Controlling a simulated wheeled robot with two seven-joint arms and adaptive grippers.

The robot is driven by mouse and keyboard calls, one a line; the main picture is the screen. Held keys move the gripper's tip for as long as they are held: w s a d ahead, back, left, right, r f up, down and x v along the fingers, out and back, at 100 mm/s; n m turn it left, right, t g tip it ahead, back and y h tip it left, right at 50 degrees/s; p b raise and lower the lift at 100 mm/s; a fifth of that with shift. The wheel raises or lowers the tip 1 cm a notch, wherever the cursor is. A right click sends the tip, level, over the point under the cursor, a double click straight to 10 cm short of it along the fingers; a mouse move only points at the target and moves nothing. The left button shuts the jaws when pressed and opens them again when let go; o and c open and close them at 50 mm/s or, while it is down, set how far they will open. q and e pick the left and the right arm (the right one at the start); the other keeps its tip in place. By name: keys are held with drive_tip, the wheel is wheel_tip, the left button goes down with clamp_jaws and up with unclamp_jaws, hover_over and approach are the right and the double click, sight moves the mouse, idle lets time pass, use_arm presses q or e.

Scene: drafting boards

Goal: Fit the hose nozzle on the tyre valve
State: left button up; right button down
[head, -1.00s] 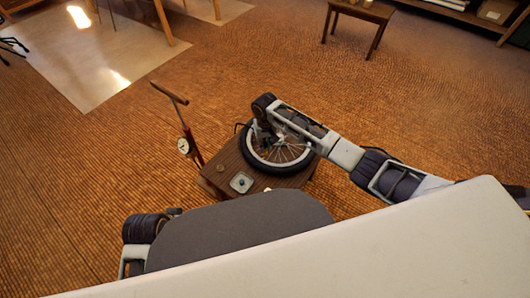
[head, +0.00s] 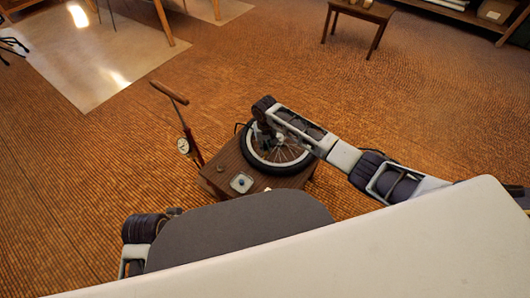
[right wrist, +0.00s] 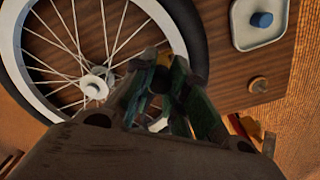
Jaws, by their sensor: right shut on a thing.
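The wheel lies flat on a wooden stand, its black tyre (head: 284,171) and spokes showing; the tyre also shows in the right wrist view (right wrist: 190,30). My right gripper (head: 262,132) is over the wheel's upper left part in the head view. In the right wrist view its fingertips (right wrist: 168,72) are shut on the hose nozzle (right wrist: 162,60), of which only a small brass-coloured bit shows, close to the rim's inner edge. The tyre valve is hidden or too small to make out, so I cannot tell whether the nozzle touches it. My left gripper is out of view.
The wooden stand (head: 215,181) carries a small pale tray (right wrist: 258,41) with a blue cap (right wrist: 262,19), and a round wooden knob (right wrist: 258,85). A floor pump (head: 169,92) with a gauge (head: 184,146) stands left of it. Open floor surrounds the stand.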

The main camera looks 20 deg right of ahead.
drive_tip(key=shift+f, duration=0.2)
drive_tip(key=c, duration=1.3)
unclamp_jaws()
drive_tip(key=shift+r, duration=6)
drive_tip(key=shift+s, duration=0.1)
